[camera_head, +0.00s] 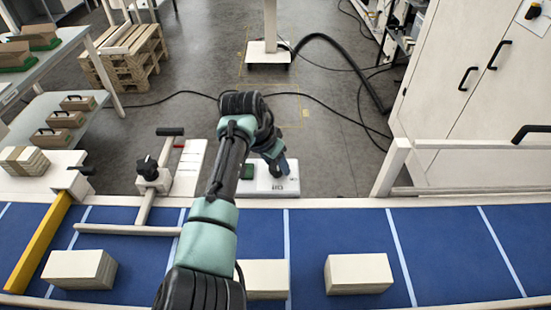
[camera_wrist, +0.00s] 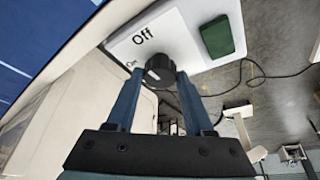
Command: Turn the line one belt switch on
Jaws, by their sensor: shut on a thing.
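The belt switch is a round black knob (camera_wrist: 159,70) on a white panel (camera_wrist: 185,32), with a green block or button (camera_wrist: 217,36) beside it. "Off" and a partly hidden "On" are printed near the knob. My gripper (camera_wrist: 160,74) has its two blue fingers on either side of the knob and is shut on it. Which label the knob points to cannot be told. In the head view the white panel (camera_head: 256,187) sits just beyond the belt, and my gripper (camera_head: 279,168) reaches down to it, hiding the knob.
A blue conveyor belt (camera_head: 310,230) with pale blocks (camera_head: 358,273) runs across the front. A white post and rail (camera_head: 392,165) and a white cabinet (camera_head: 455,110) stand at the right. A black knobbed clamp (camera_head: 148,170) is left of my arm. Cables lie on the floor behind.

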